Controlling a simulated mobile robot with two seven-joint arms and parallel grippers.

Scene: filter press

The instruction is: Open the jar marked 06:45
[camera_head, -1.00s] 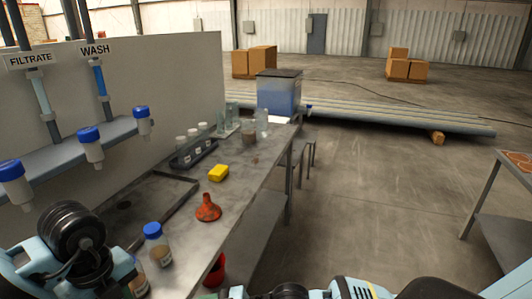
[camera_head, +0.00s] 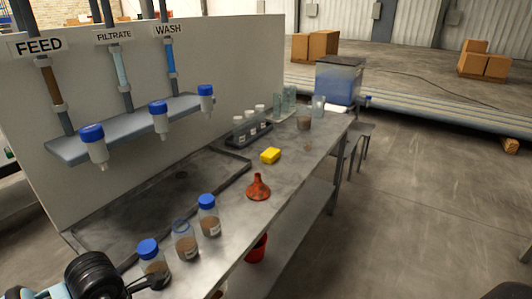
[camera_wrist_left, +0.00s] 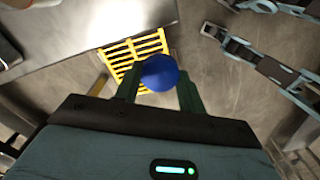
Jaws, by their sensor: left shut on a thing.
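Three jars with brown contents stand in a row at the bench's front edge in the head view. The near jar (camera_head: 152,262) and far jar (camera_head: 209,221) have blue caps. The middle jar (camera_head: 186,245) shows no solid cap, only a thin blue ring at its neck. The labels are too small to read. In the left wrist view my left gripper (camera_wrist_left: 158,84) is shut on a round blue cap (camera_wrist_left: 159,72), over the floor; no jar shows beneath it. My left arm enters the head view at bottom left; its fingertips are not clear there.
Capped bottles hang under the FEED, FILTRATE and WASH pipes. A red cup (camera_head: 257,248) is below the bench edge.

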